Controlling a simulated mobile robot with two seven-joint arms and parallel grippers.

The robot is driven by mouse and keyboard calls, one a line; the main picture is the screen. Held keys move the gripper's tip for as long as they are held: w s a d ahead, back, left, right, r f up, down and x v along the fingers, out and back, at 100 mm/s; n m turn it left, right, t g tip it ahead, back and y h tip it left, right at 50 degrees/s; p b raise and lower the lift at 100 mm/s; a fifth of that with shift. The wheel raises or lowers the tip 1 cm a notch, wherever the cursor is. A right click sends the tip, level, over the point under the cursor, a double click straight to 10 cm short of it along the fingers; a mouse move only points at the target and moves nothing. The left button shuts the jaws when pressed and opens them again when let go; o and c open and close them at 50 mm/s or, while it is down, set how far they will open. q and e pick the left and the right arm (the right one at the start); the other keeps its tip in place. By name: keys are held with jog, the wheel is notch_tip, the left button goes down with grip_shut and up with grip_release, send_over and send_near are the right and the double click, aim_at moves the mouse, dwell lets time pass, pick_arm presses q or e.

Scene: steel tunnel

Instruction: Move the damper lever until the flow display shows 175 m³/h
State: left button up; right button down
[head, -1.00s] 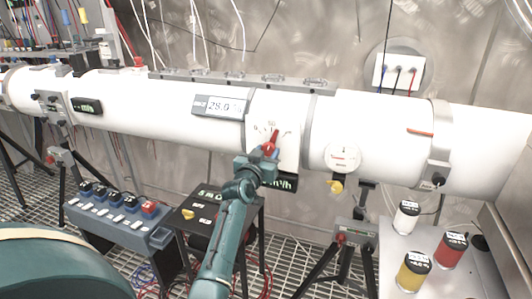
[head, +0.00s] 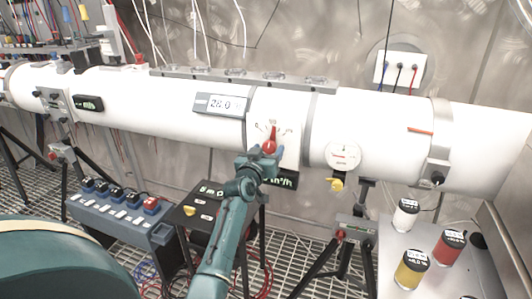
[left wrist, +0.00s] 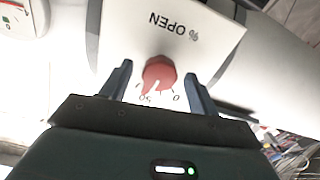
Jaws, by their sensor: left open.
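The red damper lever (head: 269,142) sits on a white scale plate (head: 289,150) on the large white duct, its tip pointing nearly straight up. In the left wrist view the red lever knob (left wrist: 158,73) lies between the two fingers, with gaps at both sides, and the plate reads "% OPEN" upside down. My left gripper (head: 262,157) is open around the lever, from below; it also shows in the left wrist view (left wrist: 159,88). The flow display (head: 285,181) sits just below the plate; my gripper hides its digits and only "m³/h" shows.
A round gauge (head: 343,155) is right of the plate. Below stand a blue switch box (head: 118,218), a black box (head: 207,205), tripods and a table (head: 448,283) with several jars.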

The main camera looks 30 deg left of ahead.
pick_arm(q)
jog(key=shift+s+d, duration=0.1)
jog(key=shift+s, duration=0.4)
jog(key=v, duration=1.2)
jog(key=shift+d, duration=0.15)
jog(key=s+d+f+m+g+h+p, duration=0.3)
jog(key=s+d+f+m+g+h, duration=0.4)
jog(key=s+d+f, duration=1.1)
jog(key=s+d, duration=0.3)
jog(key=d, duration=0.1)
jog(key=shift+s+d+f+p, duration=0.3)
jog(key=shift+s+p, duration=0.05)
jog(key=shift+s, duration=0.05)
pick_arm(e)
jog(key=shift+s+d+r+g+h, duration=0.15)
jog(key=shift+d+h, duration=0.1)
jog(key=shift+d, duration=0.15)
jog(key=shift+s+d+r+g+h, duration=0.15)
jog(key=shift+d+h, duration=0.1)
jog(key=shift+d, duration=0.15)
jog(key=shift+w+r, duration=0.1)
jog(key=shift+w, duration=0.15)
jog(key=shift+s+a, duration=0.15)
jog(key=shift+s, duration=0.15)
